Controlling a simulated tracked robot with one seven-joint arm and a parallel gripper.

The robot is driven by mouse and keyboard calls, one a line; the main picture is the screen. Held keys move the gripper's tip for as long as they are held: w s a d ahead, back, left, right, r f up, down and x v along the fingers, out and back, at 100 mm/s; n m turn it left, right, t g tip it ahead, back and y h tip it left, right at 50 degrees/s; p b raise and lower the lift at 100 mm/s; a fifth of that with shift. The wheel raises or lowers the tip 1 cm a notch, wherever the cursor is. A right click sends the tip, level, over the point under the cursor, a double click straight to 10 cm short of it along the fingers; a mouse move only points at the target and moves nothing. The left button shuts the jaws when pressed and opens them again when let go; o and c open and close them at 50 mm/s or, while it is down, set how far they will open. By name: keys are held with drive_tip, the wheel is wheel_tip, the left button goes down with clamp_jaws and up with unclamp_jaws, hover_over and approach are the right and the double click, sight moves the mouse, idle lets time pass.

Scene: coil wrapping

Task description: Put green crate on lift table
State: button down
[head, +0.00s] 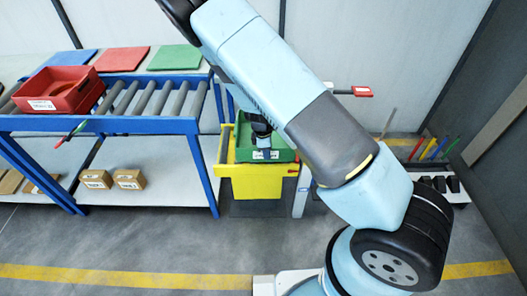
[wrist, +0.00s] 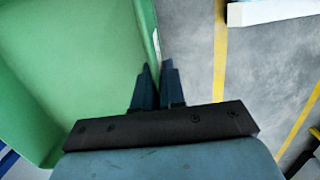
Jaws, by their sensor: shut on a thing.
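The green crate (head: 258,168) is just above or on the yellow lift table (head: 255,187), to the right of the roller conveyor; I cannot tell whether it rests on the table. My gripper (head: 265,153) reaches down to the crate's near wall. In the wrist view the crate (wrist: 65,70) fills the left side, and its rim runs up between the two dark fingers of my gripper (wrist: 158,70), which are shut on that wall. The crate looks about level, and the part of it I see inside is empty.
A red crate (head: 60,89) stands on the roller conveyor (head: 150,105) at left. Blue, red and green mats (head: 174,57) lie behind it. Small cardboard boxes (head: 97,179) sit on the shelf below. A blue conveyor leg stands close left of the lift table. The floor in front is clear.

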drive_tip(key=w, duration=0.1)
drive_tip(key=w+f, duration=0.1)
drive_tip(key=w, duration=0.1)
drive_tip(key=shift+w+f, duration=0.3)
drive_tip(key=w+f, duration=0.5)
drive_tip(key=f, duration=0.4)
drive_tip(key=shift+w, duration=0.15)
drive_tip(key=shift+f, duration=0.1)
drive_tip(key=c, duration=1.2)
unclamp_jaws()
drive_tip(key=r, duration=0.4)
drive_tip(key=a+r, duration=0.1)
drive_tip(key=r, duration=0.7)
drive_tip(key=shift+a+r, duration=0.1)
drive_tip(key=shift+a, duration=0.15)
